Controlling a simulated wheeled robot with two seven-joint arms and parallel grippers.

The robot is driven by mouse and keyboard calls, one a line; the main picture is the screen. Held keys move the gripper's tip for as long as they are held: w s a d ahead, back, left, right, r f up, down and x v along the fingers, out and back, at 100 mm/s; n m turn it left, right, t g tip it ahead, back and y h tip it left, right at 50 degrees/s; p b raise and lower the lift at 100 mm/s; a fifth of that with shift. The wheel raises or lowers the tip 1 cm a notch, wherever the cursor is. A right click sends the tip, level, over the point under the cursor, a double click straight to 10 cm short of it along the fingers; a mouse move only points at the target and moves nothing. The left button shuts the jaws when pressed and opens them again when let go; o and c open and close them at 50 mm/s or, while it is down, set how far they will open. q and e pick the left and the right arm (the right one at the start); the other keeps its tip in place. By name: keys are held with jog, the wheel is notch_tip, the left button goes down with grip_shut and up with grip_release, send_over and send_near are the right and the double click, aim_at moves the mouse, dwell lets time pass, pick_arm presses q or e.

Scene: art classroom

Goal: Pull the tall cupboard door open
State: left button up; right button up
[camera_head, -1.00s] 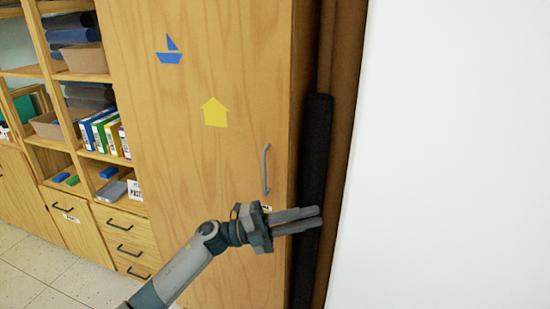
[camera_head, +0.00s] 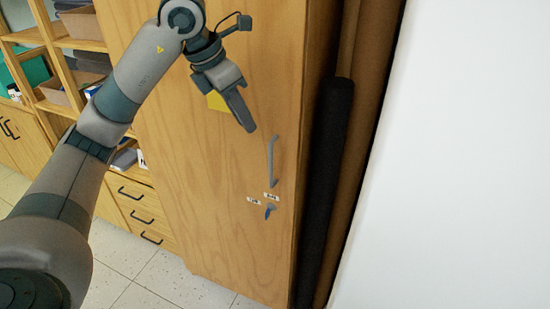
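The tall cupboard door (camera_head: 215,190) is a plain wooden panel and looks closed. Its grey vertical bar handle (camera_head: 271,161) is near the door's right edge. Below the handle are two small labels and a blue key-like piece (camera_head: 269,211). My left gripper (camera_head: 246,120) points down and right, above and left of the handle, apart from it. It covers most of the yellow house sticker (camera_head: 216,102). Its fingers show as one edge-on shape, so their gap cannot be made out. My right gripper is not in view.
Open shelves with bins (camera_head: 84,22) and drawers (camera_head: 138,210) stand left of the cupboard. A dark roll (camera_head: 326,170) and a brown roll (camera_head: 365,130) stand close on its right, beside a white surface (camera_head: 470,170). Tiled floor (camera_head: 150,285) shows below.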

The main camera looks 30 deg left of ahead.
pick_arm(q)
jog(key=shift+s, duration=0.1)
jog(key=shift+f, duration=0.1)
jog(key=p, duration=0.5)
send_over(271, 184)
jog(key=f, duration=1.6)
jog(key=shift+w+a, duration=0.15)
jog(key=shift+w, duration=0.15)
grip_shut()
